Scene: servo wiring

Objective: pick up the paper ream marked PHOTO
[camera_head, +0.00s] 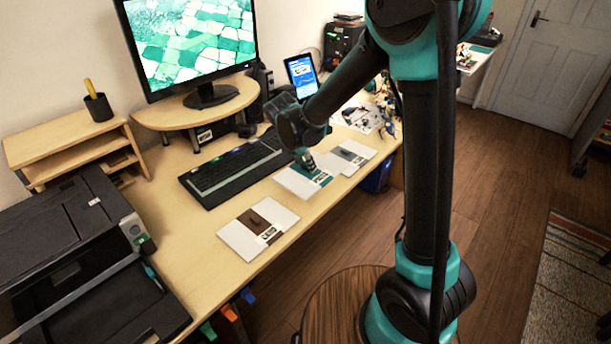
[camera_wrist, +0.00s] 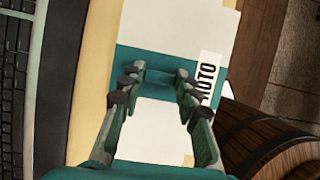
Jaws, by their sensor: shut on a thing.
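The white paper ream with a teal band (camera_head: 293,183) is in the middle of the row of three in the head view. In the wrist view the ream (camera_wrist: 165,28) fills the middle, its white label (camera_wrist: 208,80) ending in "OTO", with the first letters hidden by a finger. My gripper (camera_head: 304,160) points down onto the teal band. In the wrist view my gripper (camera_wrist: 157,78) has its fingers shut on the ream, a gap between them. Whether the ream is clear of the desk I cannot tell.
A brown-banded ream (camera_head: 258,228) lies at the front left and a grey-banded ream (camera_head: 352,152) at the back right. A black keyboard (camera_head: 235,168) lies close behind. The desk's front edge is near. A printer (camera_head: 65,240) stands at left.

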